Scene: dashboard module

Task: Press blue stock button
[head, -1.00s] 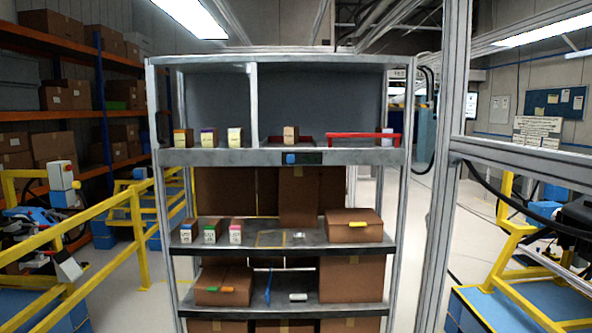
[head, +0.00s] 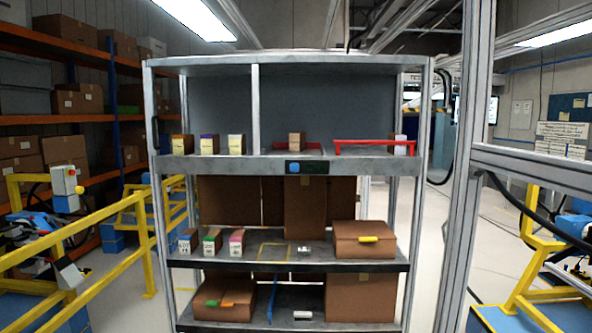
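Nothing covers the button. Neither of my grippers shows in the head view.
Small boxes (head: 208,144) and a red bar (head: 373,145) are on the upper shelf. The middle shelf holds small labelled boxes and a brown carton (head: 362,240). A metal post (head: 468,180) stands right of the rack. Yellow railings (head: 85,225) run at left.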

